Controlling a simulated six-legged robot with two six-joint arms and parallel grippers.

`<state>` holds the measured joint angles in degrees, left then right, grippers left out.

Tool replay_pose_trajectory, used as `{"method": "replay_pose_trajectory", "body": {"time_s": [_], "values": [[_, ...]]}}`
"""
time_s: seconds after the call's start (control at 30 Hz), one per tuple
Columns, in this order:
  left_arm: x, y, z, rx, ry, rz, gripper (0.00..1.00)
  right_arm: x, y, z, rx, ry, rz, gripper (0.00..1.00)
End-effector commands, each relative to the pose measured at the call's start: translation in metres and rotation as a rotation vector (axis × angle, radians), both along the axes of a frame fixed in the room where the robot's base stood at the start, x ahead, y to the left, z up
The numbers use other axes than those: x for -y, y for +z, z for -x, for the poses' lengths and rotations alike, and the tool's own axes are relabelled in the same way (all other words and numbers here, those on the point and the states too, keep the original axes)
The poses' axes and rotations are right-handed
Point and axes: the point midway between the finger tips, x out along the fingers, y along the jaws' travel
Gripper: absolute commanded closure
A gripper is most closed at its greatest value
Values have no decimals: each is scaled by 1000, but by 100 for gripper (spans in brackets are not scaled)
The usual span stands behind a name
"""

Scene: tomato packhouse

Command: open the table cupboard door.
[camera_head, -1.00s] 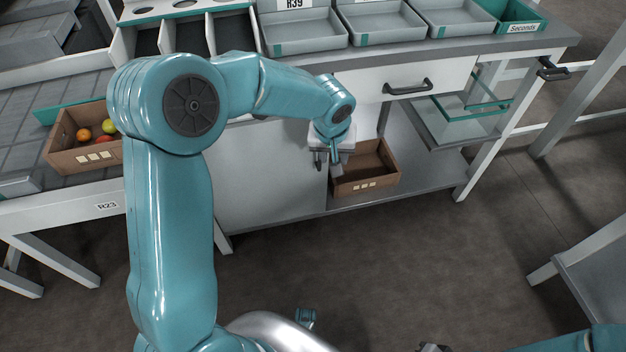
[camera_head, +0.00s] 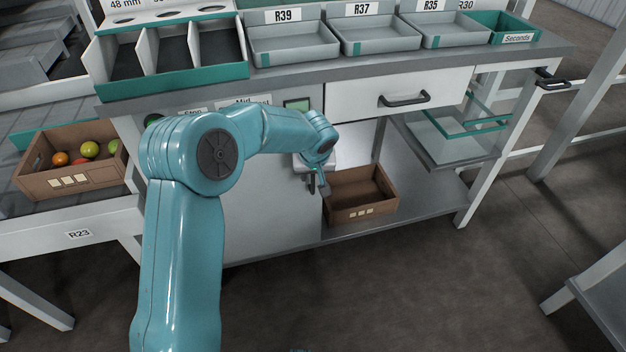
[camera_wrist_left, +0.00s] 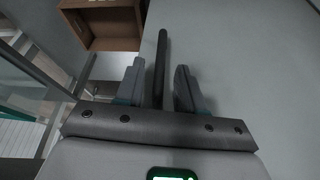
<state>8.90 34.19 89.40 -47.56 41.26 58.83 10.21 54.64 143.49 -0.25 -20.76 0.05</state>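The table cupboard door (camera_head: 265,205) is a plain pale grey panel under the left part of the grading table. It looks closed. Its handle is a dark upright bar, seen in the left wrist view (camera_wrist_left: 161,60) near the door's edge; my gripper hides it in the head view. My left gripper (camera_head: 316,184) is at the door's right edge. In the left wrist view its two fingers (camera_wrist_left: 160,88) stand on either side of the bar, with narrow gaps, so it is open around the handle. My right gripper is not in view.
An empty brown crate (camera_head: 360,207) sits on the shelf right of the door. A drawer with a dark handle (camera_head: 404,99) is above it. A crate of tomatoes (camera_head: 75,180) stands at left. Floor (camera_head: 390,290) before the table is clear.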

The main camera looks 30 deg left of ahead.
Motion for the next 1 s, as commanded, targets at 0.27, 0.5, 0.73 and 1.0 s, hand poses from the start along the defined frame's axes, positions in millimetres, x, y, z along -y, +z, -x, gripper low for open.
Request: {"method": "replay_pose_trajectory", "body": {"time_s": [0.27,0.5,0.73,1.0], "values": [[-5,-20,-7,0,-2,-1,62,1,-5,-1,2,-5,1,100],[-5,-20,-7,0,-2,-1,65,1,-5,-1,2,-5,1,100],[-5,-20,-7,0,-2,-1,100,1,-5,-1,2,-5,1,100],[-2,-21,-4,1,-14,0,100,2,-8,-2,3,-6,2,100]]}}
